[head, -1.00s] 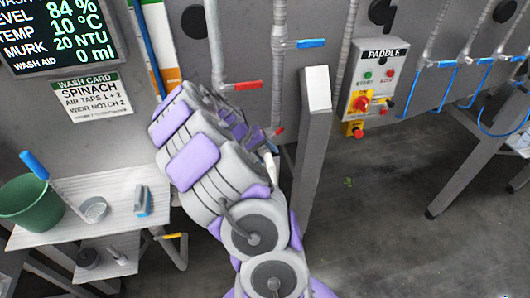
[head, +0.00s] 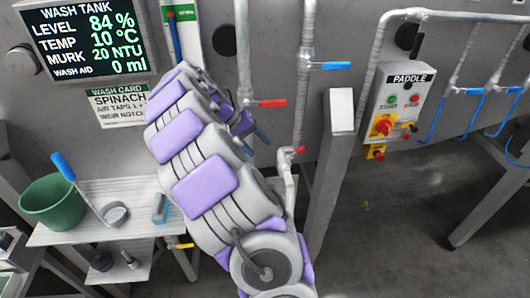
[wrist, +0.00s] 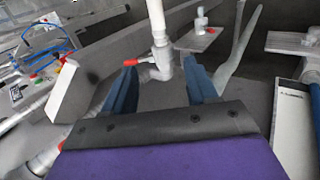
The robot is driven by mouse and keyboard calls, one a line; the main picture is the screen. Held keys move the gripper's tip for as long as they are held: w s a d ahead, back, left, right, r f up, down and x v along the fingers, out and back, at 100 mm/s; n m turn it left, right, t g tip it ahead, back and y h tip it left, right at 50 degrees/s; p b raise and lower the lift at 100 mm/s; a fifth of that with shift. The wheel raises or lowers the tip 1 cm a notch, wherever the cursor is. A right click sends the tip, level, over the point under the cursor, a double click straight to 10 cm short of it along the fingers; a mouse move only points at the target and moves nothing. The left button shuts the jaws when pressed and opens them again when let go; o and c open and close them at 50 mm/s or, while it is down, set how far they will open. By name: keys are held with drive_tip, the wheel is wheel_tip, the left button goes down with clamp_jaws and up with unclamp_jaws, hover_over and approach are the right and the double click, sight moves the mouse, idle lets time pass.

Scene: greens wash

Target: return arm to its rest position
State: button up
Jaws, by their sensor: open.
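In the wrist view my gripper (wrist: 160,90) is open, with two dark blue fingers apart and nothing held between them. Behind the gap stand a white pipe (wrist: 158,30) and a red-handled valve (wrist: 127,65); I cannot tell how near they are. In the head view my grey and purple arm is raised and bent in front of the tank wall.
A side table (head: 75,236) at left holds a green bucket (head: 53,203), a blue-handled ladle (head: 64,167) and a blue brush (head: 159,209). A grey post (head: 331,180) stands close right of my arm. The paddle box (head: 393,105) is beyond it.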

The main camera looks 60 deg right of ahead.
drive_tip(key=shift+w+a+r, duration=0.25)
drive_tip(key=shift+w+r, duration=0.1)
drive_tip(key=shift+r, duration=0.15)
drive_tip(key=s+a+n+t+y+b, duration=0.1)
drive_tip(key=s+a+b, duration=0.15)
drive_tip(key=a, duration=0.75)
drive_tip(key=s+a+n+t+b, duration=0.2)
drive_tip(key=s+a, duration=0.1)
drive_tip(key=a, duration=0.8)
drive_tip(key=s+a+f+n+y+b, duration=0.1)
drive_tip(key=s+a+f+n, duration=0.2)
drive_tip(key=s+a, duration=0.4)
drive_tip(key=s+a+f+n+y+b, duration=0.2)
drive_tip(key=s+a+f, duration=0.3)
drive_tip(key=a, duration=0.8)
drive_tip(key=shift+s+f+n+t+y, duration=0.2)
drive_tip(key=shift+s+n+t+y, duration=0.15)
drive_tip(key=shift+s+n, duration=0.55)
drive_tip(key=shift+w+d, duration=0.1)
drive_tip(key=shift+c, duration=0.3)
